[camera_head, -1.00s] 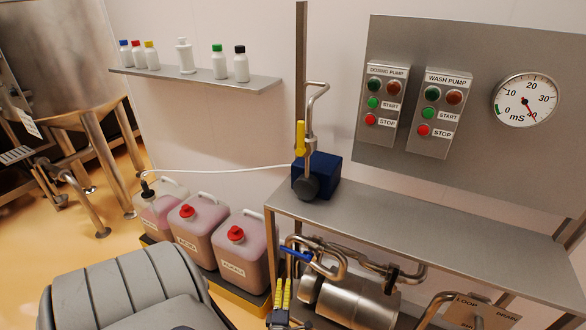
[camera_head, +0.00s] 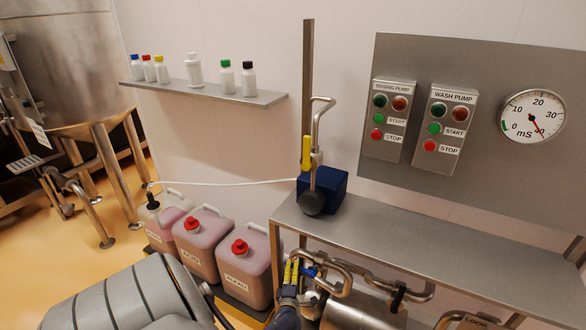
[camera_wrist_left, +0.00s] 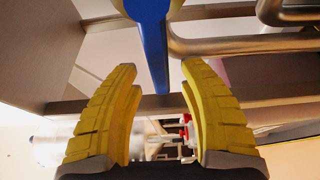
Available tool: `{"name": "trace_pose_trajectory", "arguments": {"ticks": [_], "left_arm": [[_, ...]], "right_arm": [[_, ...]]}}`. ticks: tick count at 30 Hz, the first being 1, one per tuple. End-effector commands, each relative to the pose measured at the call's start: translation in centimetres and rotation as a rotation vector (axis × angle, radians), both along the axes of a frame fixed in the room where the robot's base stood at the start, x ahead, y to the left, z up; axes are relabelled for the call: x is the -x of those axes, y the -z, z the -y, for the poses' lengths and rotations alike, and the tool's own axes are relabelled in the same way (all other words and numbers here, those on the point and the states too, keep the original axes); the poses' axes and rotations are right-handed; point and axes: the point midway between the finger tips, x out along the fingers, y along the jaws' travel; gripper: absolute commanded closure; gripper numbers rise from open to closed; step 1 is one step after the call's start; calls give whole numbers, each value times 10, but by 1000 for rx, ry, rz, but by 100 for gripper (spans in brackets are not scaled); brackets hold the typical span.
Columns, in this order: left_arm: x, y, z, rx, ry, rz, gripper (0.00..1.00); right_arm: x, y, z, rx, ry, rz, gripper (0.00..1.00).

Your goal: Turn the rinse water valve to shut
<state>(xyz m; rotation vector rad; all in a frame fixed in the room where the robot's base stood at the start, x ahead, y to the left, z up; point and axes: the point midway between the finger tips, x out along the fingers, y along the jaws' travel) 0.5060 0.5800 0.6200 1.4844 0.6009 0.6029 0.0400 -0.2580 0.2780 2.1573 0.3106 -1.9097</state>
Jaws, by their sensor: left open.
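A blue valve handle (camera_head: 309,271) sits on the steel pipework under the front left of the bench, partly hidden by my left gripper (camera_head: 291,271). In the left wrist view the blue handle (camera_wrist_left: 153,45) hangs down, its narrow end between and just beyond my left gripper's yellow fingers (camera_wrist_left: 158,78). The fingers are open, with a visible gap on either side of the handle. No label for this valve is readable. A yellow valve handle (camera_head: 306,153) stands upright on the vertical pipe above the bench. My right gripper is not in view.
The steel bench (camera_head: 410,232) overhangs the pipes (camera_head: 370,282), and its front left leg stands close to my left gripper. Pink canisters (camera_head: 245,275) stand to the left. Pump boxes (camera_head: 445,130) and a dial (camera_head: 532,117) are on the back panel.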

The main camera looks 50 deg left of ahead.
Motion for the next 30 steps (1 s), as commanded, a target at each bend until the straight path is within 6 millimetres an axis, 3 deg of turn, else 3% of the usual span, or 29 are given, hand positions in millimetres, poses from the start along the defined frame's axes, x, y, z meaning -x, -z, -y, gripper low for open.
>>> {"name": "trace_pose_trajectory", "arguments": {"ticks": [8,20,30], "left_arm": [[-12,0,-12,-1,1,-1,58],[-13,0,-13,0,1,-1,57],[-13,0,-13,0,1,-1,96]], "right_arm": [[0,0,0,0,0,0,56],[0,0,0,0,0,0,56],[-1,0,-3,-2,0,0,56]]}}
